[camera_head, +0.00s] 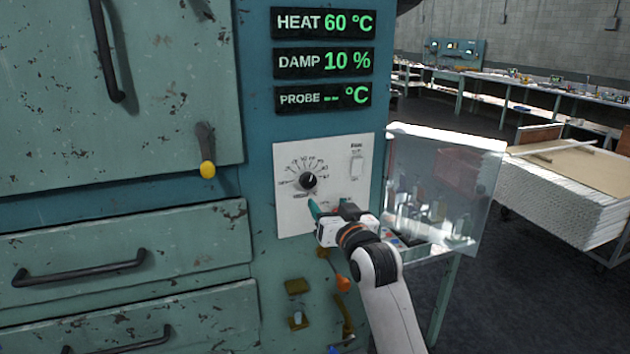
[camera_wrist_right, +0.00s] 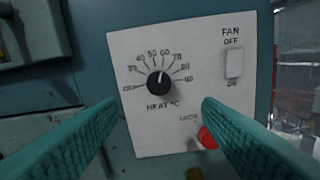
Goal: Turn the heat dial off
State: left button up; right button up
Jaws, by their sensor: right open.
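The heat dial (camera_head: 308,181) is a round black knob on a white control panel (camera_head: 288,215). In the right wrist view the dial (camera_wrist_right: 158,83) has its white mark pointing up and slightly right, near 60; OFF is at the left end of its scale. The heat display (camera_head: 324,23) reads 60 °C. My right gripper (camera_head: 331,206) is open and empty, below and right of the dial in the head view. In the right wrist view its teal fingers (camera_wrist_right: 158,108) are spread in front of the panel, apart from the dial. My left gripper is not in view.
A fan switch (camera_wrist_right: 234,63) sits right of the dial. A red knob (camera_wrist_right: 207,138), beside lettering like LOCK, is partly hidden by the right finger. A clear cover (camera_head: 440,185) stands open right of the panel.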

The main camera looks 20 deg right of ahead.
aim_at(309, 183)
jog(key=w, duration=0.3)
jog(key=w+p, duration=0.1)
jog(key=w, duration=0.2)
jog(key=w+p, duration=0.1)
jog(key=w, duration=0.3)
jog(key=shift+a, duration=0.3)
jog(key=shift+w+f, duration=0.1)
jog(key=shift+w, duration=0.5)
jog(key=c, duration=1)
